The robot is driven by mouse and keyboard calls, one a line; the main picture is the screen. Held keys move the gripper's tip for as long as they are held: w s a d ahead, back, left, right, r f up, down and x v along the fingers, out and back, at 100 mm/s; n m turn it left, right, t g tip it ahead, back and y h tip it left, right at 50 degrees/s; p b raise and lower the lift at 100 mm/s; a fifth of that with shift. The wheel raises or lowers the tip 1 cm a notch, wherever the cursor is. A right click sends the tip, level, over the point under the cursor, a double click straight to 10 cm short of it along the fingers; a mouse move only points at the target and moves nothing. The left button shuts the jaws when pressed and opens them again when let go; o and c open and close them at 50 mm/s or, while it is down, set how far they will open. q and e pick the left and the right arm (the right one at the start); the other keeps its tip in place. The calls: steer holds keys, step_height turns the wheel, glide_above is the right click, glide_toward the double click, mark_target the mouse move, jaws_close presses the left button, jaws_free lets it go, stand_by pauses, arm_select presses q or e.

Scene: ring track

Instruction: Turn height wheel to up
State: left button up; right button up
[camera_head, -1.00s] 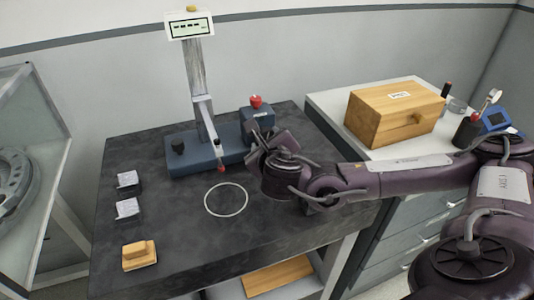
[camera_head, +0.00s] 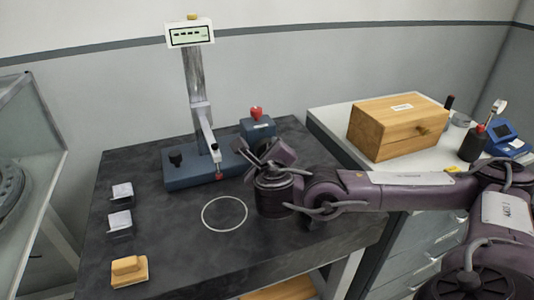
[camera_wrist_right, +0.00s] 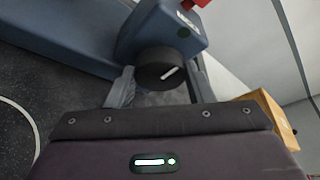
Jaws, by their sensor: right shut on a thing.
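The height wheel (camera_wrist_right: 158,71) is a black round knob on the face of a blue box (camera_wrist_right: 165,33). A short white line on the wheel slants up to the right in the right wrist view, and a green dot sits on the box above it. My right gripper (camera_head: 253,158) is at the front of the blue box (camera_head: 257,130). Its two fingers stand either side of the wheel in the wrist view (camera_wrist_right: 157,82), shut on it. In the head view the gripper hides most of the wheel. My left gripper is out of view.
Left of the box stands a gauge with a blue base (camera_head: 190,173), a tall column and a display (camera_head: 190,33). A red knob (camera_head: 257,113) tops the box. A white ring (camera_head: 224,228) marks the dark table. A wooden box (camera_head: 397,125) stands on the right counter.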

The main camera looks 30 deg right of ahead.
steer(key=o, duration=1)
steer(key=shift+c, duration=0.2)
steer(key=p+v, duration=0.1)
steer(key=v, duration=0.4)
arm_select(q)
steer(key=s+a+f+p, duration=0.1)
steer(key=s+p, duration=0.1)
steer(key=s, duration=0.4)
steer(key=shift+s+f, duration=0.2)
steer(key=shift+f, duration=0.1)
arm_select(e)
steer(key=v, duration=0.3)
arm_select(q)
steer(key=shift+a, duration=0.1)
arm_select(e)
steer(key=shift+w, duration=0.1)
